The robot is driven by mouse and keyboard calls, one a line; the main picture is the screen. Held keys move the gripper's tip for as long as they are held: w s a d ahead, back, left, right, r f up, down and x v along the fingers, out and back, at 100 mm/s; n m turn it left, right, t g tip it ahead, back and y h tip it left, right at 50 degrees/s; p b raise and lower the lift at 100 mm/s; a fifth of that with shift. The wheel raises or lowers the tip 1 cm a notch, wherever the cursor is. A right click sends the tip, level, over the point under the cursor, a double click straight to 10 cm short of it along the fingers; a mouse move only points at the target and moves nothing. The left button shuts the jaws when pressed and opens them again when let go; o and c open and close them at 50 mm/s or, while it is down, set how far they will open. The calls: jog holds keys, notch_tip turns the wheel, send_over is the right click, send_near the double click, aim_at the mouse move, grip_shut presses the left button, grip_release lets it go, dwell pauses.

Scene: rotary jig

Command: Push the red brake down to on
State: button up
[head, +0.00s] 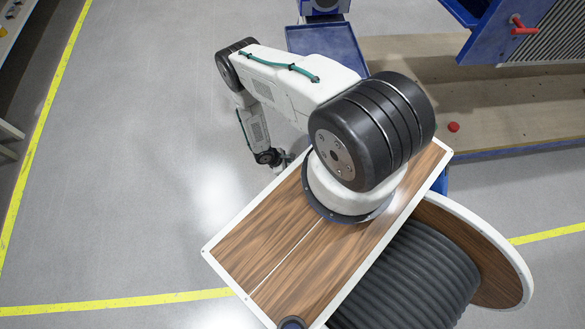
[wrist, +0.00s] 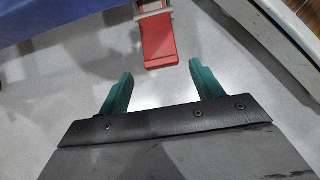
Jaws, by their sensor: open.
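The red brake (wrist: 160,40) is a flat red paddle on a light grey bracket, at the top middle of the wrist view. It lies beyond and between the two teal fingertips of my gripper (wrist: 160,85), with a visible gap to both. My gripper is open and nothing is between its fingers. I cannot make out this red paddle in the head view.
A blue frame with a red handle (head: 522,27) stands over a wooden platform (head: 415,58) at the upper right. A red button (head: 453,127) is on that platform. A blue tray (head: 325,42) is at the top. Open grey floor (head: 130,180) lies at the left.

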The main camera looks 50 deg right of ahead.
jog(key=v, duration=0.3)
dwell(0.5)
